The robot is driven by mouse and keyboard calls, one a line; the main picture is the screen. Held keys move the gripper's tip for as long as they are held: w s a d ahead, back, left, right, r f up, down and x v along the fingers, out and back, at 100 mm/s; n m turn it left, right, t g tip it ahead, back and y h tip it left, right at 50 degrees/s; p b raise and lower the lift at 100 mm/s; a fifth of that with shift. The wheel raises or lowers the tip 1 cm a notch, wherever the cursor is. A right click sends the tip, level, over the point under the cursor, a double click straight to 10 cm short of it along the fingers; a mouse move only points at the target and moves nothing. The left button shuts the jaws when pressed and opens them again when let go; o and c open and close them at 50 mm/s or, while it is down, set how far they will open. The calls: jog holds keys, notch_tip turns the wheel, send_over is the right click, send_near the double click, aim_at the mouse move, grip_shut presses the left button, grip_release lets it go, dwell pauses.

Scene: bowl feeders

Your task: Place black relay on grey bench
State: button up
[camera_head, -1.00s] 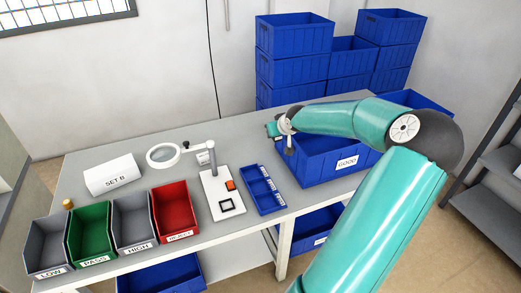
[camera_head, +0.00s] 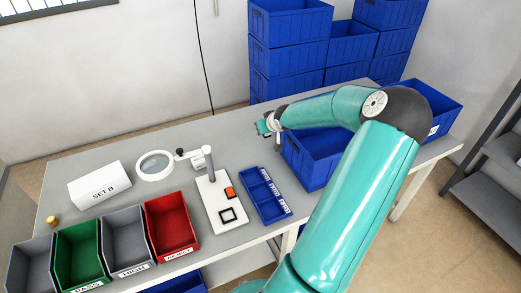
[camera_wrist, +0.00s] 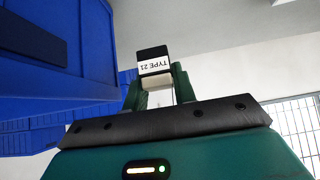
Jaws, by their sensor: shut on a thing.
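My gripper (camera_head: 263,127) is at the far side of the grey bench (camera_head: 232,151), beside the back left corner of a blue bin. In the wrist view my gripper (camera_wrist: 158,88) is shut on a black relay (camera_wrist: 153,53) with a white label reading TYPE 21. The relay sits between the green fingertips, and its lower part is pale. In the head view the relay is too small to make out. I cannot tell how high it is above the bench.
On the bench are the blue bin (camera_head: 308,168), a small blue divided tray (camera_head: 265,196), a white fixture plate (camera_head: 214,190), a ring magnifier (camera_head: 141,174), a SET B box (camera_head: 100,185) and coloured bins (camera_head: 172,225). Blue crates (camera_head: 288,60) are stacked behind. Bare bench lies behind the fixture.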

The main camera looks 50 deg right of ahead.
jog(key=shift+w+a, duration=0.2)
jog(key=shift+w, duration=0.05)
jog(key=shift+a+r, duration=0.1)
jog(key=shift+a, duration=0.1)
jog(key=w+a+f, duration=0.1)
jog(key=w+f, duration=0.2)
jog(key=w, duration=0.1)
jog(key=w+a+f, duration=0.2)
jog(key=w+f, duration=0.1)
jog(key=w, duration=0.1)
jog(key=w+a+f, duration=0.2)
jog(key=w+f, duration=0.1)
jog(key=w, duration=0.1)
jog(key=shift+f, duration=0.2)
jog(key=shift+w+f, duration=0.2)
jog(key=shift+f, duration=0.1)
notch_tip(320, 180, down, 3)
jog(key=shift+f, duration=0.1)
jog(key=o, duration=1)
